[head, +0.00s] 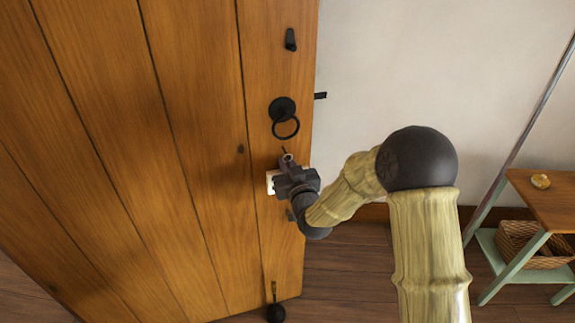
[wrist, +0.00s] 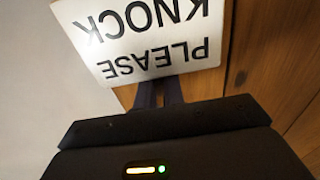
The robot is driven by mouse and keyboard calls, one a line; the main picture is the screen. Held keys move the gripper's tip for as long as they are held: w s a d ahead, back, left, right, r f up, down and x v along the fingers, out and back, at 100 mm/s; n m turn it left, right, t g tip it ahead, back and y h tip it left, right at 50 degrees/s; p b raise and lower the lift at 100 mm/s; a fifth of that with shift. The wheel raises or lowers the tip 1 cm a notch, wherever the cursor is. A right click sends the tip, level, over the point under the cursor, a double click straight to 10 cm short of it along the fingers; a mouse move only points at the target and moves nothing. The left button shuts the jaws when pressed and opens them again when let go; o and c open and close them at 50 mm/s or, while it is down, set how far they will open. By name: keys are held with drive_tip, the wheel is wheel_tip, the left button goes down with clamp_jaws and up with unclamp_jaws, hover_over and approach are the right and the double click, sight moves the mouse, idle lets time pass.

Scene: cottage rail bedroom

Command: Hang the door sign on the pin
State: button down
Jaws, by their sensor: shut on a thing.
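The door sign (wrist: 150,40) is a white plate with "PLEASE KNOCK" in black, upside down in the wrist view. My gripper (wrist: 160,92) is shut on its edge nearest the camera. In the head view my gripper (head: 287,172) is in front of the wooden door (head: 200,130), just below the ring handle, and hides most of the sign (head: 271,183). Only a small white part shows on its left. A short dark piece (head: 284,150) just above my gripper may be the pin; I cannot be sure. I cannot tell whether the sign touches the door.
A black ring handle (head: 284,120) and a black knob (head: 290,40) stick out from the door above my gripper. A dark weight (head: 275,311) hangs near its bottom. A side table (head: 545,195) with a basket (head: 530,243) stands at right.

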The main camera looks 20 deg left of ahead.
drive_tip(key=shift+d+f, duration=0.1)
drive_tip(key=shift+f, duration=0.35)
drive_tip(key=c, duration=1.4)
unclamp_jaws()
drive_tip(key=shift+s, duration=0.1)
drive_tip(key=shift+c, duration=0.2)
drive_tip(key=b+v, duration=0.7)
drive_tip(key=v, duration=0.7)
drive_tip(key=shift+s+r+b, duration=0.25)
drive_tip(key=shift+b, duration=0.1)
drive_tip(key=b, duration=0.2)
drive_tip(key=shift+s+d+b, duration=0.2)
drive_tip(key=shift+b, duration=0.15)
